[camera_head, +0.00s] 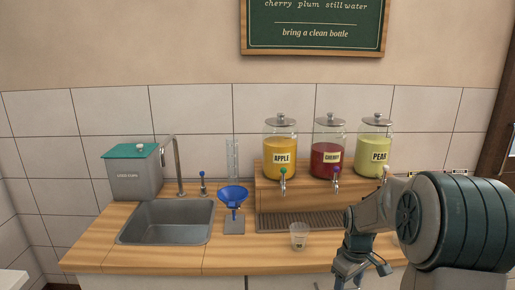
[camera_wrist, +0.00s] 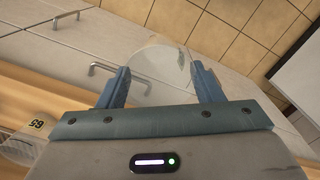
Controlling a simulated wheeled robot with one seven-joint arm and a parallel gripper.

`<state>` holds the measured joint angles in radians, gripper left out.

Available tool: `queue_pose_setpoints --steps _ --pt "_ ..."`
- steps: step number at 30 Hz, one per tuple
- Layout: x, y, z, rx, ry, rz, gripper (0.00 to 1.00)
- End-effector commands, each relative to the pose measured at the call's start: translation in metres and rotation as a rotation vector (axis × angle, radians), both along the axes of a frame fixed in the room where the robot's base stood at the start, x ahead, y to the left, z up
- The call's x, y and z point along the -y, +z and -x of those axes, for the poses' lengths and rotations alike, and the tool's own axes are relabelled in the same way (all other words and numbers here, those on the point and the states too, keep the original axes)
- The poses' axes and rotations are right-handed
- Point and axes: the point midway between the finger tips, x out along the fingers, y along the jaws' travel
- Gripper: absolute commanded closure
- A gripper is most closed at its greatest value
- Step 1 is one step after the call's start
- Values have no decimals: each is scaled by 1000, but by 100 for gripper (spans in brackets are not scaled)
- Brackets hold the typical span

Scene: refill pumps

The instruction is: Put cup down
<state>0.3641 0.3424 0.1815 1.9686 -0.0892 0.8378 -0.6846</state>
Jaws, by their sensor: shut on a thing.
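My gripper (camera_wrist: 164,86) is shut on a clear cup (camera_wrist: 160,62), whose faint, see-through rounded body shows between the two blue fingers in the wrist view. In the head view my gripper (camera_head: 349,275) points down at the bottom edge, in front of the counter, and the held cup cannot be made out there. Another clear cup (camera_head: 299,236) stands upright on the counter near its front edge.
The wooden counter (camera_head: 160,260) has a sink (camera_head: 165,222), a blue funnel (camera_head: 232,196), a grey bin with a teal lid (camera_head: 135,175) and a drip grate (camera_head: 300,221) below three juice dispensers (camera_head: 327,155). Cupboard fronts with handles (camera_wrist: 104,68) lie below.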

Motion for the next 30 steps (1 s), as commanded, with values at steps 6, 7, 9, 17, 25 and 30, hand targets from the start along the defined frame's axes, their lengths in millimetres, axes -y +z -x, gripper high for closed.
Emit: queue_pose_setpoints --steps 6,7,9,17,25,30 --pt "-43 -33 -24 -2 -239 -3 61" --pt "-48 -37 -26 -1 -273 -3 61" --pt "-60 -46 -31 -1 -342 -3 61" --pt "-90 -68 -42 3 -519 -5 61" --pt "-94 -107 -16 -2 -555 0 61" --pt "-94 -127 1 0 -554 -4 61"
